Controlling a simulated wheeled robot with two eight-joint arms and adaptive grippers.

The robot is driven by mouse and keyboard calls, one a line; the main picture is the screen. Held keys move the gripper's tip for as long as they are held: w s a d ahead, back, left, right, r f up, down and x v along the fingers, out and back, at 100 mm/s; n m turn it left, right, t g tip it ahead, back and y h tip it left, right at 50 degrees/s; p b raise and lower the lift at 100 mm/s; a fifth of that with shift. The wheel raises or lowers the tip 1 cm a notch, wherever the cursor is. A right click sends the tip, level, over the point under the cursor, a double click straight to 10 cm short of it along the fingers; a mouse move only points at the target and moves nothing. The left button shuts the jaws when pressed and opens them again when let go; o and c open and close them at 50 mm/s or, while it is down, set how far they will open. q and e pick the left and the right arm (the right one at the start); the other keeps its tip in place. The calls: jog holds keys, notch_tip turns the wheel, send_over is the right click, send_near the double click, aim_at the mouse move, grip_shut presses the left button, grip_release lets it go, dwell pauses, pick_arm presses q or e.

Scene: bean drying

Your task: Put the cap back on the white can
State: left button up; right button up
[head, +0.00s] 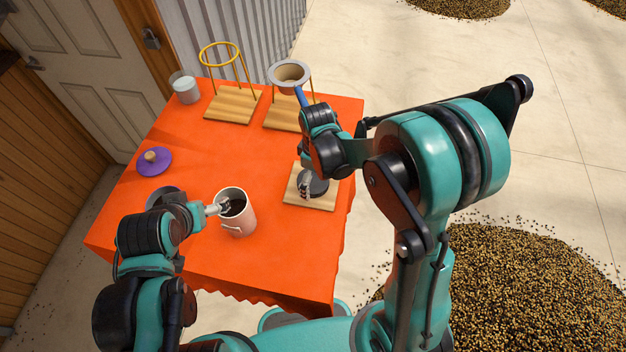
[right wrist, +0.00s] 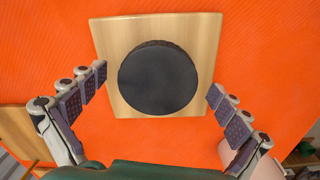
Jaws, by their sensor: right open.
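The white can (head: 237,217) stands upright and uncapped on the orange-covered table, with a dark inside. My left gripper (head: 226,213) is at the can's left side, with finger parts near its rim and front; its grip is unclear. A round, flat, dark grey cap (right wrist: 158,78) lies on a square wooden board (right wrist: 112,30); in the head view the cap (head: 314,184) is partly hidden by my right gripper (head: 312,187). My right gripper, also in the right wrist view (right wrist: 158,83), is open above the cap, with a finger on each side and gaps between.
A purple disc with a knob (head: 154,161) lies at the left of the table. A glass (head: 186,90) and two ring stands on wooden bases (head: 233,104) (head: 283,116) stand at the back. The orange cloth (head: 200,150) is clear in the middle.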

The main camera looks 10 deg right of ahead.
aim_at(318, 183)
jog(key=c, duration=1)
jog(key=shift+c, duration=0.2)
jog(key=shift+r, duration=0.5)
jog(key=shift+c, duration=0.6)
jog(key=r, duration=0.3)
jog(key=shift+s+d+r, duration=0.3)
jog(key=shift+s+r, duration=0.1)
jog(key=s+d+r+p, duration=0.1)
jog(key=s+d+r, duration=0.5)
jog(key=s, duration=0.2)
jog(key=shift+s+d+r, duration=0.15)
jog(key=shift+s+d, duration=0.1)
jog(key=shift+d, duration=0.05)
